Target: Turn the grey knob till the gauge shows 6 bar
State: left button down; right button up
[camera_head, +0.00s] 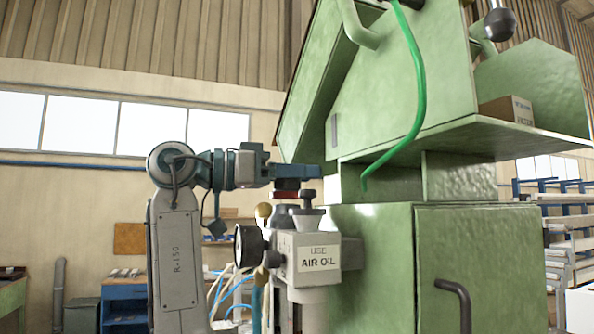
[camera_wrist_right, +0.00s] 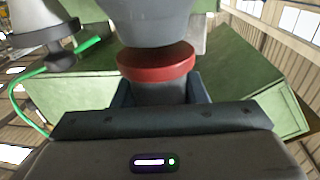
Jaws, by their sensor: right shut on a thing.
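The grey knob (camera_head: 287,184) sits above a red ring (camera_head: 285,195) on top of the air unit (camera_head: 318,258), whose label reads "USE AIR OIL". In the right wrist view the blue fingers stand on both sides of the grey knob (camera_wrist_right: 160,93), close to the red ring (camera_wrist_right: 156,62). The black gauge (camera_head: 245,246) is on the unit's left side. It is seen nearly edge-on, so its reading cannot be made out. My left gripper is not in view.
A large green machine (camera_head: 370,270) stands right behind the unit, with an overhanging housing above. A green hose (camera_head: 419,85) hangs from it. A second cup-shaped part with a dark top (camera_head: 308,200) stands beside the knob. Blue and white hoses (camera_head: 235,285) run below the gauge.

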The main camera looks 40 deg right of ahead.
jog(key=shift+s+a+m+g+y, duration=0.1)
jog(key=shift+m+g+y, duration=0.7)
jog(key=shift+m+g, duration=0.5)
jog(key=shift+g+p, duration=0.3)
jog(key=shift+g, duration=0.1)
jog(key=o, duration=1)
jog(key=shift+b+v, duration=1.45)
jog(key=shift+v, duration=3.95)
